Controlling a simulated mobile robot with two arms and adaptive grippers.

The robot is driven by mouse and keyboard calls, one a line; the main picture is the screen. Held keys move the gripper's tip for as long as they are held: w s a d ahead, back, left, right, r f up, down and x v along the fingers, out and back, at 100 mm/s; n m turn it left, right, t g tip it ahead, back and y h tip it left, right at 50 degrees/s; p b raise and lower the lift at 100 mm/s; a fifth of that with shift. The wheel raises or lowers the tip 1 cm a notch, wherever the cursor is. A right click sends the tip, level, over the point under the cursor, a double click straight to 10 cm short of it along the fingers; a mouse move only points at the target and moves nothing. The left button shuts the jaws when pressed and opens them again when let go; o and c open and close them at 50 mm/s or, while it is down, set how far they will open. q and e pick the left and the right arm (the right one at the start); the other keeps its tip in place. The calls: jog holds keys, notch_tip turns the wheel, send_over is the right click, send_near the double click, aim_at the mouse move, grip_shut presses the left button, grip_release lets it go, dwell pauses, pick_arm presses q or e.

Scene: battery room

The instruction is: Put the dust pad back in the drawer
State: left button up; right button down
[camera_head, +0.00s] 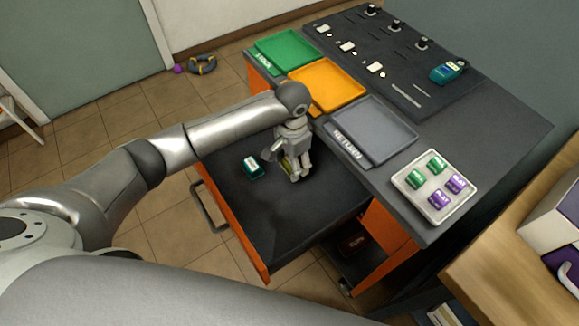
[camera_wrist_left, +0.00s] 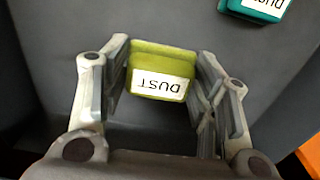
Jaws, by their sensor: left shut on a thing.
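The dust pad is a yellow-green block with a white DUST label (camera_wrist_left: 160,72), seen between the fingers in the left wrist view. In the head view only a sliver of the pad (camera_head: 286,164) shows. My left gripper (camera_head: 287,168) is shut on it, low over the dark floor of the open drawer. The drawer (camera_head: 238,228) has an orange front with a handle and is pulled out from the workbench. I cannot tell if the pad touches the drawer floor. My right gripper is not in view.
A teal labelled block (camera_head: 253,167) lies in the drawer left of the gripper. On the bench are green (camera_head: 285,52), orange (camera_head: 350,92) and grey (camera_head: 398,128) trays, and a white tray (camera_head: 448,212) of green and purple items. The drawer's front part is bare.

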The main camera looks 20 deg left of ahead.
aim_at(290, 168)
pick_arm(q)
jog(key=shift+w+a+f, duration=0.15)
jog(key=shift+f, duration=0.1)
jog(key=shift+w+a+f, duration=0.1)
jog(key=shift+a+f, duration=0.05)
jog(key=shift+f, duration=0.85)
jog(key=shift+w+a+f, duration=0.1)
jog(key=shift+a+f, duration=0.05)
jog(key=shift+f, duration=0.85)
jog(key=o, duration=1.1)
jog(key=shift+f, duration=0.1)
jog(key=shift+c, duration=0.2)
notch_tip(290, 168, up, 12)
jog(key=shift+r, duration=0.15)
